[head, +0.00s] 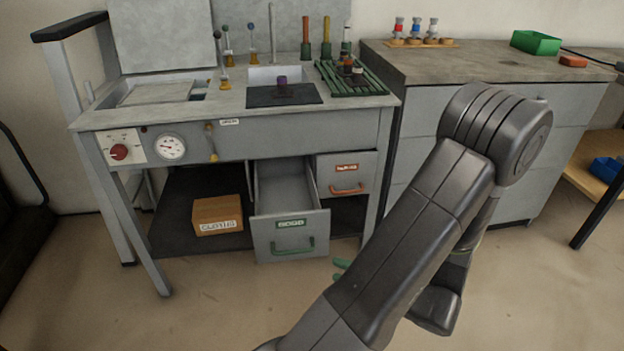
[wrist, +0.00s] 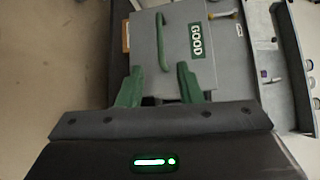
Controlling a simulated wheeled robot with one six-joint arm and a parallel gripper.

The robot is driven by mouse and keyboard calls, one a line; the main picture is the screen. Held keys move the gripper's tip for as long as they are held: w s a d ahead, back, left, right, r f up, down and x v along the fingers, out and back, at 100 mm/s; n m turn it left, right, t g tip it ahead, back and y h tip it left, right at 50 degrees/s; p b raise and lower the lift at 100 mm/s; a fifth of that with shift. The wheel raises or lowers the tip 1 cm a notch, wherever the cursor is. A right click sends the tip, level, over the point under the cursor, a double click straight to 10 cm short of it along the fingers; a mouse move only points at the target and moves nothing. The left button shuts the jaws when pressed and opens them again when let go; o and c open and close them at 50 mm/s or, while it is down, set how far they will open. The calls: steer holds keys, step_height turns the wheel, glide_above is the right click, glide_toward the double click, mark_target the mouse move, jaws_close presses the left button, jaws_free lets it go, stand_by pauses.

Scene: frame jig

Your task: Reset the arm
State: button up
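My arm rises in front of the bench in the head view and folds down at its elbow. My gripper (wrist: 158,88) shows in the wrist view with its two green fingers apart and nothing between them. Its green fingertips (head: 341,268) also show in part in the head view, low beside the open drawer; the rest is behind my arm. The drawer labelled GOOD (head: 290,238) is pulled out, with a green handle. In the wrist view its front (wrist: 200,55) lies just beyond the fingers. I cannot tell whether they touch it.
The grey bench (head: 250,122) has a gauge and a red knob on its front. A second drawer with a red handle (head: 346,176) is shut. A cardboard box (head: 218,215) sits on the lower shelf. A grey cabinet (head: 420,130) stands at the right. Floor is clear in front.

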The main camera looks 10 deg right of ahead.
mark_target(297, 252)
steer(key=b+x, duration=0.3)
steer(key=x, duration=1.1)
steer(key=shift+r, duration=0.15)
